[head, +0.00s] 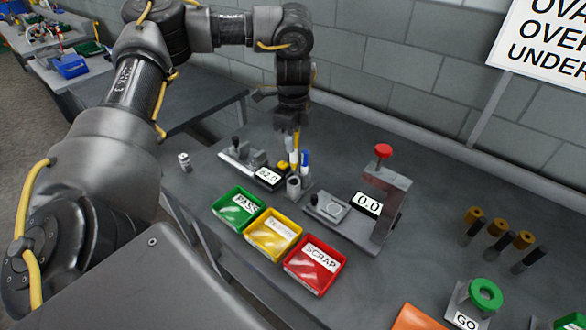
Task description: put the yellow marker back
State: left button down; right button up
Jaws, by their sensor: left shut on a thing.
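The yellow marker (296,140) hangs upright below my left gripper (293,127), which is shut on it. My left arm reaches in from the left and comes down from above over the far part of the bench. Below the marker stands a small grey cup (293,187). A blue marker (305,158) stands upright close beside the yellow one, at the cup area. The markers overlap here, so I cannot tell whether the yellow marker's lower end is inside a holder or above it. My right gripper is out of view.
Green (233,219), yellow (262,249) and red (303,281) bins stand in front of the cup. A gauge with a red knob (383,151) reading 0.0 stands to the right. A display reading 82.0 (269,177) lies left of the cup. The wall is close behind.

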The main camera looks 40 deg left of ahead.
aim_at(293, 167)
pick_arm(q)
jog(key=shift+f, duration=0.15)
notch_tip(293, 167, down, 6)
jog(key=shift+r, duration=0.2)
notch_tip(293, 167, down, 4)
jog(key=shift+r, duration=0.1)
jog(key=shift+f, duration=0.2)
jog(key=shift+s, duration=0.1)
jog(key=c, duration=1.3)
grip_release()
jog(key=shift+f, duration=0.15)
